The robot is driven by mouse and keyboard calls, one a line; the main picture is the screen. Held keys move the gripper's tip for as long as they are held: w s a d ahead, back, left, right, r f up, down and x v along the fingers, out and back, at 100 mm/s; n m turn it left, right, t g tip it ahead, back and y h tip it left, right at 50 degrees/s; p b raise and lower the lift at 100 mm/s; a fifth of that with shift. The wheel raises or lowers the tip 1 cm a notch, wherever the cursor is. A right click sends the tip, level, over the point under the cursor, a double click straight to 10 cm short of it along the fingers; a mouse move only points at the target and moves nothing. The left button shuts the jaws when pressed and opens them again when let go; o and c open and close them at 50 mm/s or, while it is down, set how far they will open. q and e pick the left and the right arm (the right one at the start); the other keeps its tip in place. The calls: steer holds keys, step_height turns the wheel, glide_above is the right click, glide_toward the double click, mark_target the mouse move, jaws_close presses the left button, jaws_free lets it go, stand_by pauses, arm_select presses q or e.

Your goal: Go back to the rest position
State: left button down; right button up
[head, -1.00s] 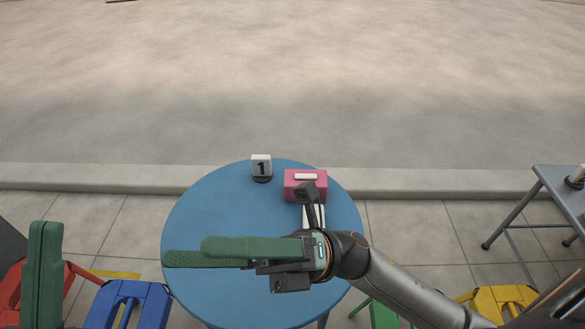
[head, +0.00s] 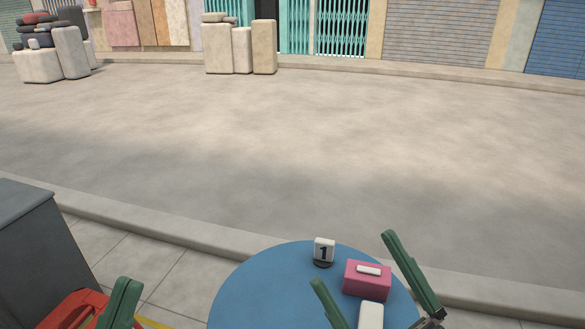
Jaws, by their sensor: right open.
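My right gripper (head: 351,259) is at the lower right over the blue round table (head: 250,290). Its two green fingers are spread wide, with nothing held between them. In the picture they frame a pink box (head: 362,286) with a white strip on top. My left gripper (head: 122,300) is at the bottom left, beside the table. Only a green finger part of it shows, so its opening cannot be told.
A white number 1 sign (head: 324,250) stands near the table's far edge. A white object (head: 371,315) lies in front of the pink box. A red stool (head: 68,308) and a grey cabinet (head: 40,245) are at left. Open pavement lies beyond the curb.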

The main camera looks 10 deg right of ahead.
arm_select(q)
steer(key=w+a+f+n+g+y+p, duration=0.2)
steer(key=w+f+n+g+y+p, duration=0.55)
steer(key=p, duration=1.05)
arm_select(e)
steer(key=w+d+f+m+g+h, duration=0.2)
steer(key=w+f+m+g+h, duration=0.4)
steer(key=h, duration=0.3)
arm_select(q)
steer(key=s+a+f+n+g+y+p, duration=0.2)
steer(key=s+f+g+y+p, duration=0.3)
steer(key=s+p, duration=0.4)
steer(key=f+p, duration=0.1)
steer(key=p, duration=0.3)
steer(key=shift+s+a+f, duration=0.2)
steer(key=shift+a+f, duration=0.05)
steer(key=shift+f, duration=0.15)
arm_select(e)
steer(key=s+d+f+m+g+h, duration=0.2)
steer(key=s+f+m+g+h, duration=0.1)
steer(key=s+f+g, duration=0.3)
step_height(320, 180, down, 2)
steer(key=shift+s+d+f+m, duration=0.2)
steer(key=shift+s+d+m, duration=0.1)
steer(key=shift+s, duration=0.6)
